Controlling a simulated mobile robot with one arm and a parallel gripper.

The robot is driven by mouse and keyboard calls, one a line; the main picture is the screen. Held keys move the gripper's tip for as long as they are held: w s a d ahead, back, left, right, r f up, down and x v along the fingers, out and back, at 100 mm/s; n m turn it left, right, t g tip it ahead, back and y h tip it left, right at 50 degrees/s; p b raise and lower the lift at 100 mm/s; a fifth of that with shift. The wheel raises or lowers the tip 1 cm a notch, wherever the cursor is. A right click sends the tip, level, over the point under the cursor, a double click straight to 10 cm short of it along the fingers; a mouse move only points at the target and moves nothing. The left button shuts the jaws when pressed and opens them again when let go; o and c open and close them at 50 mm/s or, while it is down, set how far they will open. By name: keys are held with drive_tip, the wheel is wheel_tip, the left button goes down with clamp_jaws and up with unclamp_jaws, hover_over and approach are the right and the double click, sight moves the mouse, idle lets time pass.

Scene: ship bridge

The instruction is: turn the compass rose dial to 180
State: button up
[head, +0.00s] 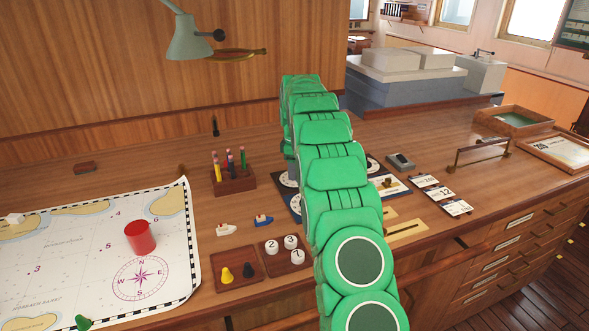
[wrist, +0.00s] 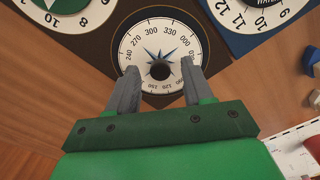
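The compass rose dial (wrist: 142,50) lies face up in the wrist view, a white disc on a dark brown plate. It has black numbers around its rim and a blue star in the middle. The numbers 240, 270, 300, 330 and 000 read clearly; those along the near side are small or covered. A dark round knob (wrist: 160,70) stands over the star. My gripper (wrist: 160,66) is open, one grey finger on each side of the knob, with gaps between. In the head view my green arm hides the gripper and most of the dials.
Two more dials (wrist: 58,8) and (wrist: 256,8) flank the compass rose dial in the wrist view. In the head view, a pencil holder (head: 233,180), toy boats (head: 263,220) and wooden trays (head: 240,272) stand left of my arm. Cards (head: 441,193) lie to the right.

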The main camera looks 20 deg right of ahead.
drive_tip(key=shift+r, duration=0.1)
wheel_tip(320, 180, up, 6)
drive_tip(key=shift+r, duration=0.75)
idle(0.4)
